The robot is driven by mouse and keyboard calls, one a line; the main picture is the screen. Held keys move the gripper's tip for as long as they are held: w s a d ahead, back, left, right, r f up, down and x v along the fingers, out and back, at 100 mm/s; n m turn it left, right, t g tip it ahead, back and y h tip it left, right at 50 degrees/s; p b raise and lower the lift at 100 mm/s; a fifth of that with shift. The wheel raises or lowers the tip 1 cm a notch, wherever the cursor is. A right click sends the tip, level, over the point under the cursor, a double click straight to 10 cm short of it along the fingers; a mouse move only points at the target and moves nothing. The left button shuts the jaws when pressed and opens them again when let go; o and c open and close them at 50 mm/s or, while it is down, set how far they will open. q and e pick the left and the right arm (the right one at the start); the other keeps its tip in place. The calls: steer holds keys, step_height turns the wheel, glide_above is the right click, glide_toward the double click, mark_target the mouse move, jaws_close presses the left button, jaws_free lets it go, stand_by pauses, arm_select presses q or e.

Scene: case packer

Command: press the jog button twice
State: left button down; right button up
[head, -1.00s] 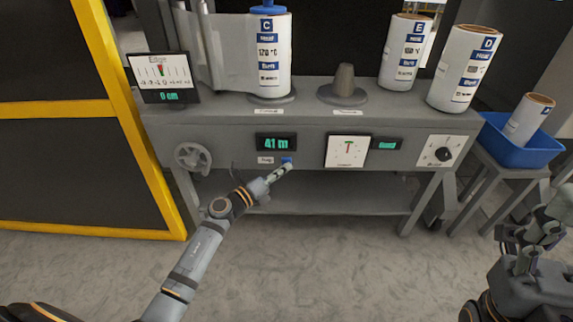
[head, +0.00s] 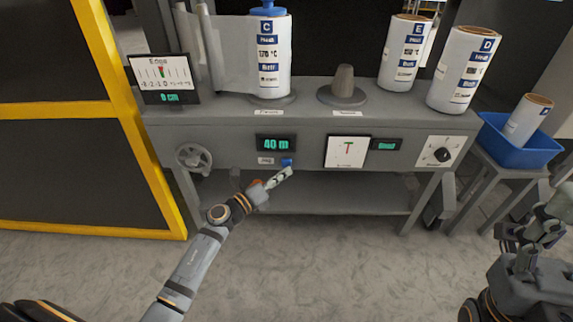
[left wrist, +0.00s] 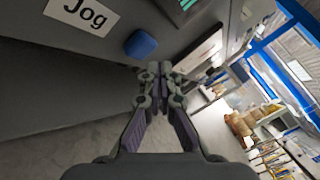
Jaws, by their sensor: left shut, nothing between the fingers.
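The blue jog button (head: 287,161) is on the front panel of the grey machine, right of a small white label (head: 265,160). In the left wrist view the button (left wrist: 140,44) sits beside the label reading "Jog" (left wrist: 82,12). My left gripper (head: 287,171) is shut and empty, its tips just below the button in the head view. In the left wrist view the fingertips (left wrist: 154,70) are close to the button, with a small gap showing between them. My right gripper (head: 545,232) is at the right edge, far from the panel; its finger state is unclear.
A display (head: 276,143) above the button reads 40 m. A handwheel (head: 193,157) is to the left, a dial gauge (head: 347,151) and a rotary knob (head: 441,155) to the right. Roll C (head: 268,60) stands on top. A lower shelf (head: 330,195) lies beneath the panel.

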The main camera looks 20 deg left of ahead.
arm_select(q)
steer(key=s, duration=0.2)
steer(key=s+d+p, duration=0.1)
steer(key=s, duration=0.1)
steer(key=shift+s+d, duration=0.15)
steer(key=shift+s, duration=0.1)
stand_by(0.6)
